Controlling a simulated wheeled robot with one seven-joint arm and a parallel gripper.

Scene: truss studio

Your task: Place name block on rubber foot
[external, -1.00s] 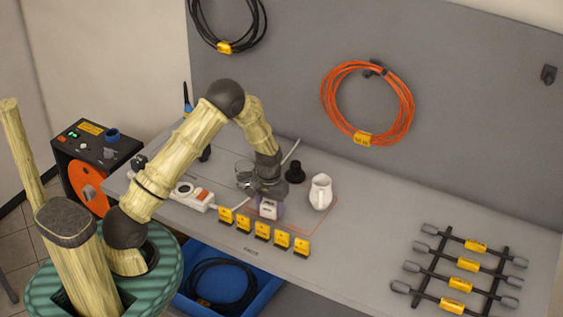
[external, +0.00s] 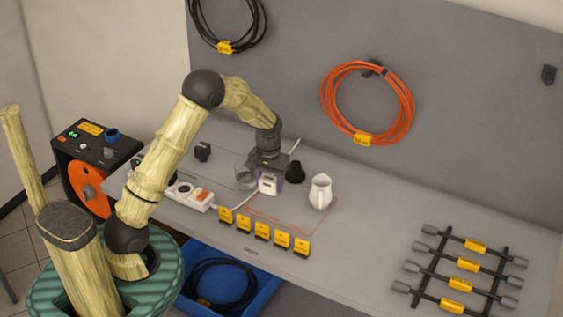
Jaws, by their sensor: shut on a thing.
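My gripper (external: 268,167) points down over the bench and is shut on a small white and purple block (external: 268,185), which looks like the name block. The block is upright between the fingers; the gripper hides its top. I cannot tell how far its underside is above the bench. A black stepped round piece (external: 296,173), likely the rubber foot, stands just right of the block and gripper. Nothing shows on top of it.
A white power strip (external: 191,195) and several yellow tags (external: 262,231) line the front. The bench between the jug and the cable rack (external: 461,266) is clear.

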